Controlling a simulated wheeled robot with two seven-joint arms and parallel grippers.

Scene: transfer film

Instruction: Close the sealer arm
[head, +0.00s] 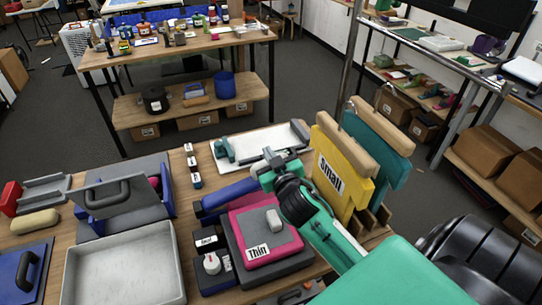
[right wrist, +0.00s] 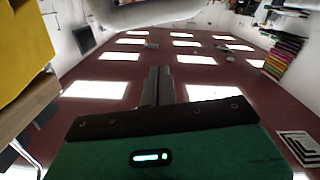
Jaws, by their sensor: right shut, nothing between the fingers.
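The sealer's long blue arm (head: 228,196) shows behind its dark base, in the middle of the bench. Whether it is tilted up is hard to tell. In front of it a pink piece labelled "Thin" (head: 252,254) lies on the dark base, with a small grey block on top. A control box with a white and red knob (head: 212,263) is at its left. My right gripper (head: 270,174) is by the right end of the blue arm, its fingers shut and empty. Contact with the arm cannot be made out. The fingers also show in the right wrist view (right wrist: 158,84). My left gripper is out of view.
A yellow "Small" board (head: 330,172) and a teal board (head: 393,172) stand upright just right of my right gripper. A white-topped device (head: 265,145) lies behind. A grey tray (head: 125,270) and a grey handled lid (head: 120,200) are on the left.

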